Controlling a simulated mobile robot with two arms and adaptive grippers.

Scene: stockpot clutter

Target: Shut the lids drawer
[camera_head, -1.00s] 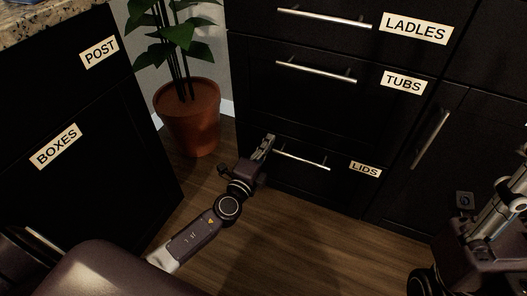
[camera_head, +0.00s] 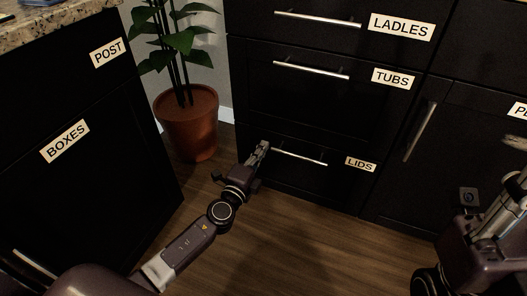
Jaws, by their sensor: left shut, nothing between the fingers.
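The lids drawer (camera_head: 300,178) is the bottom black drawer in the stack, with a pale LIDS label (camera_head: 360,164) at its right. Its front looks about flush with the drawers above; a small gap cannot be ruled out. Its silver bar handle (camera_head: 300,157) runs across the upper front. My left gripper (camera_head: 263,148) is shut and empty, with its fingertips by the handle's left end. Whether they touch the drawer front cannot be told. My right arm (camera_head: 470,245) shows at the lower right; its gripper is not in view.
The tubs drawer (camera_head: 300,95) and ladles drawer (camera_head: 330,30) above look shut. A potted plant (camera_head: 190,125) stands left of the stack. A black cabinet (camera_head: 90,190) with POST and BOXES labels fills the left. Wooden floor (camera_head: 300,240) is clear in front.

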